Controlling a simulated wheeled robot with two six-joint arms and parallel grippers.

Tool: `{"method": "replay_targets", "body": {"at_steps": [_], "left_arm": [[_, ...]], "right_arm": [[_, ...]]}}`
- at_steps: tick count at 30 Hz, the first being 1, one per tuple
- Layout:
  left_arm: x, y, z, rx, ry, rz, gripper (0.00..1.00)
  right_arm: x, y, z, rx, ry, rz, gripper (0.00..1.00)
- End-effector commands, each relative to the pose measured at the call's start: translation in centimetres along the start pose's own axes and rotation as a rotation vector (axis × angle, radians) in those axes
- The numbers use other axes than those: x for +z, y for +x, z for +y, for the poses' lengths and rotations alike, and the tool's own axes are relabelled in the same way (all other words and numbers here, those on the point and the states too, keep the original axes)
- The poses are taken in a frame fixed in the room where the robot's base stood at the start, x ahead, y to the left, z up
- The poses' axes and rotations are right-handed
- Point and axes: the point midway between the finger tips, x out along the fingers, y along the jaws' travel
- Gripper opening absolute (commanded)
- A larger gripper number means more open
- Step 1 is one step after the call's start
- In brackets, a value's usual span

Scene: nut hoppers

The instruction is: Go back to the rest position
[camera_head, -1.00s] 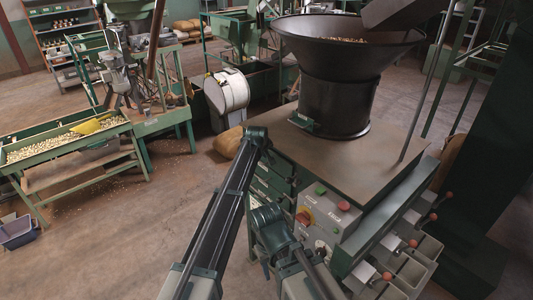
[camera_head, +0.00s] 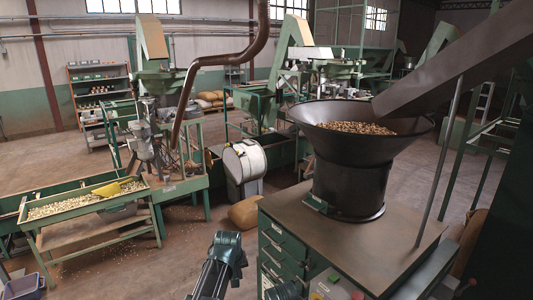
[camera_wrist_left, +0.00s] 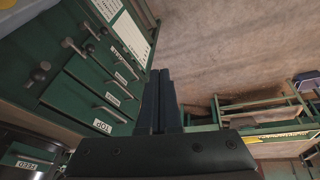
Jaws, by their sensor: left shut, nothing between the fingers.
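My left gripper (camera_wrist_left: 160,75) shows in the left wrist view with its two dark fingers side by side, shut and empty. It points past the side of the green drawer cabinet (camera_wrist_left: 95,75), over the floor, and touches nothing that I can see. My right gripper is not in view.
A black hopper (camera_head: 350,190) with nuts stands on the drawer cabinet (camera_head: 283,255). A sorting table (camera_head: 95,225) with a yellow scoop (camera_head: 112,188) stands left. Floor (camera_head: 120,275) at lower left is mostly clear.

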Motion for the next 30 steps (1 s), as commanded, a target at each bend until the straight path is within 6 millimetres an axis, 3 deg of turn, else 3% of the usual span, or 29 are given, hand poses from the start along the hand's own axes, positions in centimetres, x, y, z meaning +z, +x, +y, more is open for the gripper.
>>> {"method": "replay_targets", "body": {"at_steps": [1,3,9,14,16,30], "left_arm": [[3.3,-1.2,-2.6,-0.02,0.032,-0.033,0.0],[6.1,-2.2,-5.0,-0.042,0.079,-0.081,0.0],[13.0,-4.7,-9.9,-0.077,0.188,-0.195,0.0],[17.9,-6.6,-12.9,-0.087,0.258,-0.276,0.0],[18.6,-4.1,-11.7,-0.088,0.296,-0.287,0.0],[27.5,4.3,-6.4,-0.129,0.534,-0.367,0.0]], "right_arm": [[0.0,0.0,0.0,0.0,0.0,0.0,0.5],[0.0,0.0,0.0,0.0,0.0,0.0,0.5],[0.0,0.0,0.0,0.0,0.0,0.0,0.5],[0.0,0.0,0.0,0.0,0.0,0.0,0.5],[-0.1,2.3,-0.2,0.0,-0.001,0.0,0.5],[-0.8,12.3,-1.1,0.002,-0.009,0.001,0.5]]}}
